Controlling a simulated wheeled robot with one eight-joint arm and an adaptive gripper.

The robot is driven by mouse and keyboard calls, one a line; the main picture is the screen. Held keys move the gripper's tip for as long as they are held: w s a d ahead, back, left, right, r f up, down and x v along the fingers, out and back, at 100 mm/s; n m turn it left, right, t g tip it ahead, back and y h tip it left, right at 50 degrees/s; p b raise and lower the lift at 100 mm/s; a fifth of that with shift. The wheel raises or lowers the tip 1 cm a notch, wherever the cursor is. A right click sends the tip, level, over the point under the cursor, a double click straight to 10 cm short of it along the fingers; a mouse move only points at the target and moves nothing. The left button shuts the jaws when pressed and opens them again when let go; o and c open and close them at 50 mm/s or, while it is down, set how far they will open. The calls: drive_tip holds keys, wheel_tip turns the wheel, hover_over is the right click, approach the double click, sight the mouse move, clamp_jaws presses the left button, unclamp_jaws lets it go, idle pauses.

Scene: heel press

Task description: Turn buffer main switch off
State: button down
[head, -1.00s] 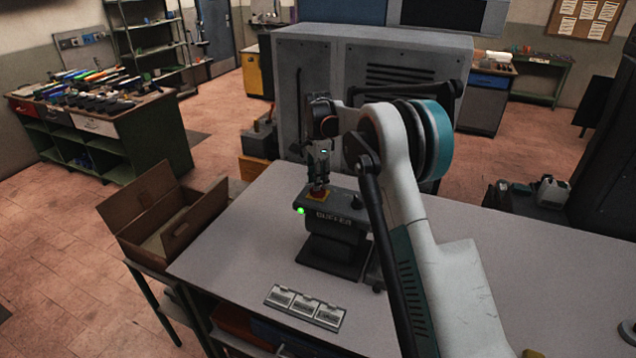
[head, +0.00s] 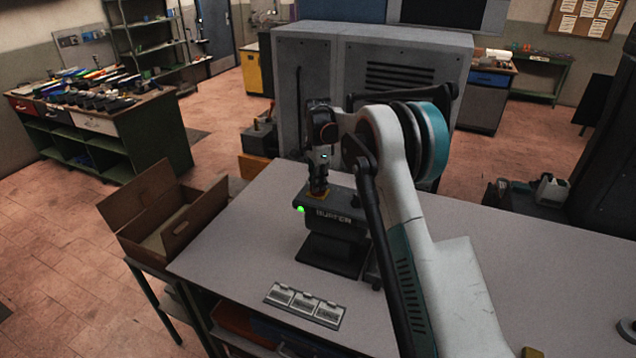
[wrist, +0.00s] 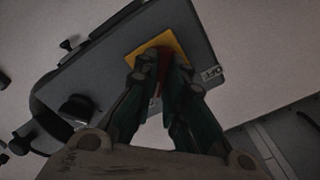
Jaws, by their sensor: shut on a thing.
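The buffer (head: 338,228) is a dark box on a pedestal, standing on the grey table, with a green light (head: 300,209) lit at its left front corner. Its main switch is a red piece on a yellow plate (head: 318,192) on the top face. In the wrist view the yellow plate (wrist: 160,47) and the red switch (wrist: 165,66) show between my fingertips. My gripper (wrist: 162,62) points down at the buffer's top and is shut on the red switch. My fingers cover most of the switch. An OFF label (wrist: 213,74) sits beside the plate.
A dark knob (head: 357,202) stands on the buffer's right side. A panel with three plates (head: 304,304) lies on the table in front. An open cardboard box (head: 150,236) stands at the table's left. A large grey cabinet (head: 400,60) is behind.

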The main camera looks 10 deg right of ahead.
drive_tip(key=shift+n+b, duration=0.3)
drive_tip(key=n+b, duration=0.3)
drive_tip(key=n, duration=0.1)
drive_tip(key=shift+f+n, duration=0.1)
drive_tip(key=shift+n, duration=0.2)
drive_tip(key=n+b, duration=0.2)
drive_tip(key=n, duration=0.3)
drive_tip(key=shift+b, duration=0.4)
drive_tip(key=n+b, duration=0.1)
drive_tip(key=n, duration=0.3)
drive_tip(key=shift+n+b, duration=0.35)
drive_tip(key=shift+n, duration=1.45)
drive_tip(key=c, duration=1.7)
unclamp_jaws()
drive_tip(key=shift+o, duration=0.2)
